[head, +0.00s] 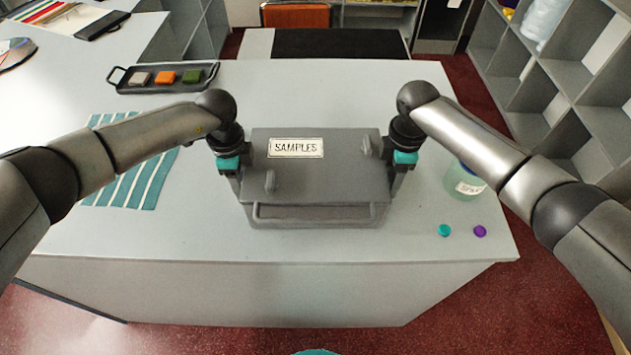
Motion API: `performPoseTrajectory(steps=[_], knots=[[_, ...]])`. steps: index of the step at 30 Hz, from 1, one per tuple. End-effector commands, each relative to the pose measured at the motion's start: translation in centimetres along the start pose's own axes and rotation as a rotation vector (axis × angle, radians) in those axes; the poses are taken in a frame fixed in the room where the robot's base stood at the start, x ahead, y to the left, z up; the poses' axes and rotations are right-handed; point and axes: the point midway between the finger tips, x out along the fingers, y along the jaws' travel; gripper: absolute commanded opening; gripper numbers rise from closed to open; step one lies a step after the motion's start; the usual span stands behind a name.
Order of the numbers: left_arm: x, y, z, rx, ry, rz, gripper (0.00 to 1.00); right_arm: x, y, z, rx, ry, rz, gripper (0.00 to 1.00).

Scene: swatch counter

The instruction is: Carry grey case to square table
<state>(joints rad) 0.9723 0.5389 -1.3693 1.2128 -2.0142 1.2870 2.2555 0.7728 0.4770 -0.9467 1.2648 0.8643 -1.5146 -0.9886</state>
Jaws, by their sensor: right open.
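The grey case (316,177) lies flat on a pale grey counter (330,285), with a white "SAMPLES" label on its lid and a handle along its front. My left gripper (233,175) points down at the case's left side. Whether its fingers are apart or closed is hard to see. My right gripper (396,175) points down at the case's right side and is open. I cannot tell whether either gripper touches the case. No table is clearly recognisable as the square table.
A teal striped sheet (150,188) lies left of the case. A dark tray (190,88) holds coloured blocks behind it. A labelled jar (463,183) stands at right, with a teal cap (445,230) and purple cap (480,231) nearby. Grey shelves (565,75) stand beyond the red floor.

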Motion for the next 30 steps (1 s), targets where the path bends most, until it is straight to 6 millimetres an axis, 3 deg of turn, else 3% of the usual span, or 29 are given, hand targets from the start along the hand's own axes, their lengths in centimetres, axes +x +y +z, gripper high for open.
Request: performPoseTrajectory(steps=[10,24,30], knots=[[0.23,0.01,0.0,0.0,0.0,0.0,0.54,0.23,0.0,-0.01,0.0,0.0,0.0,0.54],[0.19,-0.01,0.0,-0.001,0.0,0.0,0.01,0.19,0.01,-0.01,0.0,0.0,0.001,0.01],[0.18,-0.02,0.0,-0.001,0.0,0.0,0.0,0.19,0.01,-0.01,0.0,0.0,0.0,0.0]])
